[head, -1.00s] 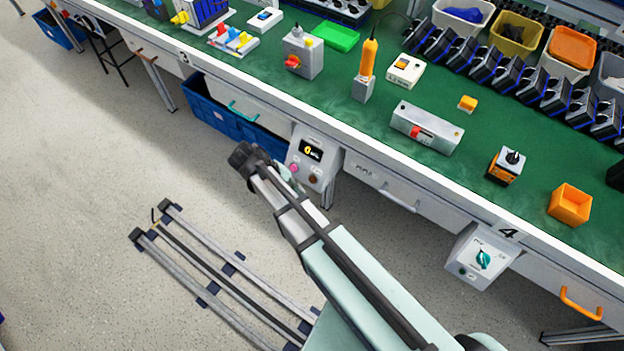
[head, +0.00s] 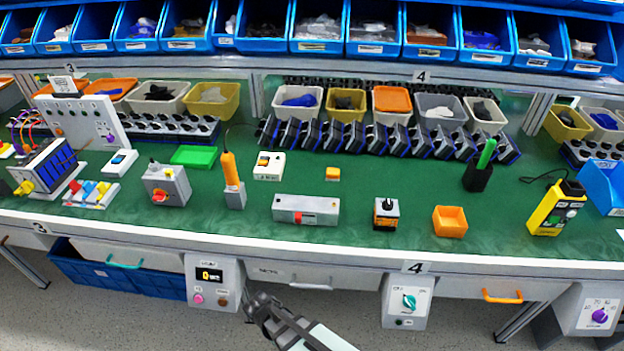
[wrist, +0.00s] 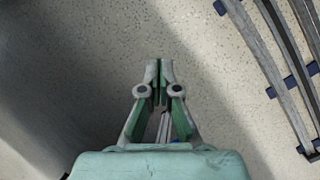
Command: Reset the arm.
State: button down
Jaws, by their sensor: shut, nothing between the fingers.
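My gripper shows in the wrist view (wrist: 159,72) with its two fingers together and nothing between them, over the bare speckled floor. In the head view my gripper (head: 256,304) is at the bottom middle, in front of the bench's drawers and below the worktop edge. It appears apart from the bench, between a grey box with a small display (head: 211,283) and a switch box with a green rotary knob (head: 408,301).
Floor rails (wrist: 270,60) lie at right in the wrist view.

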jog(key=s+d+f+m+g+y, duration=0.1)
jog(key=s+d+f+m, duration=0.1)
jog(key=s+d, duration=0.3)
jog(key=s+d+f+m+g+y, duration=0.1)
jog(key=s+d+m, duration=0.3)
jog(key=d, duration=0.7)
jog(key=s+d+f+m+g+y, duration=0.1)
jog(key=s+d+f+m+g, duration=0.2)
jog(key=s+d, duration=0.3)
jog(key=shift+d+y, duration=0.3)
jog(key=shift+d, duration=0.7)
